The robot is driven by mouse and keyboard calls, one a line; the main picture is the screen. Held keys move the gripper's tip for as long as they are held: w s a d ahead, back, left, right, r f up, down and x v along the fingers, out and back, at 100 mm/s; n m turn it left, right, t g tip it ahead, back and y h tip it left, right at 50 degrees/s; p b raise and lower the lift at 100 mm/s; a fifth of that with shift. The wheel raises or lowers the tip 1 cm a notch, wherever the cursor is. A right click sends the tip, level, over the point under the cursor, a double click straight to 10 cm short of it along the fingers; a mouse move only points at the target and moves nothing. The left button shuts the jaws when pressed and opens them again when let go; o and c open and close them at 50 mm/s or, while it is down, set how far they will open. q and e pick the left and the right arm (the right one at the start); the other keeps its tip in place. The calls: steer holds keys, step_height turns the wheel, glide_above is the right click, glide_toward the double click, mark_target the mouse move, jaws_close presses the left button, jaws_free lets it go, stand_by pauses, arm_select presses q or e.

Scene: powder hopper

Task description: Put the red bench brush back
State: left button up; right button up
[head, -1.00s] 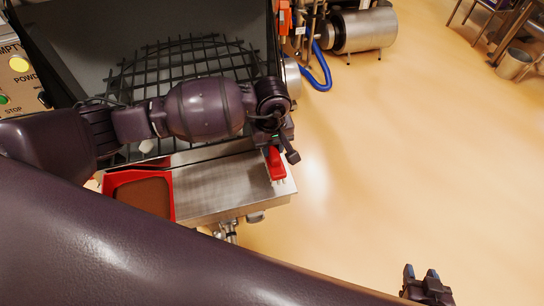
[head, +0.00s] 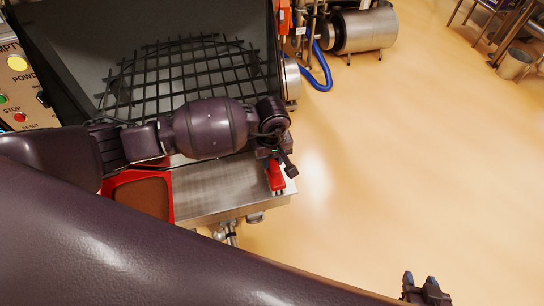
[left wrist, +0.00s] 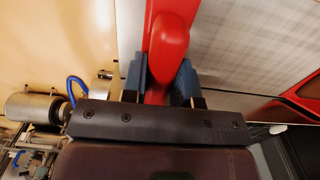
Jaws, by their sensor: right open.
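The red bench brush (head: 277,178) is at the right end of the steel shelf (head: 220,190) in the head view. In the left wrist view the brush's red handle (left wrist: 168,38) runs between the two blue-padded fingers (left wrist: 160,85), which press close on both sides. I cannot tell whether the brush still touches the shelf. My right gripper (head: 421,283) is open and empty at the bottom right, over the floor.
A red tray with brown contents (head: 172,200) sits on the shelf's left. Behind is the hopper with a black grid (head: 190,75); a button panel (head: 22,90) is at left. An orange-red item (head: 284,20) hangs by the hopper's right edge.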

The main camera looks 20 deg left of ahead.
arm_select(q)
steer(key=o, duration=0.5)
steer(key=shift+c, duration=0.2)
arm_select(e)
steer(key=shift+w+r, duration=0.25)
steer(key=shift+w, duration=0.15)
arm_select(q)
steer(key=shift+r, duration=0.1)
step_height(320, 180, up, 12)
steer(key=shift+p, duration=0.35)
arm_select(e)
steer(key=shift+r, duration=0.4)
steer(key=shift+f, duration=0.1)
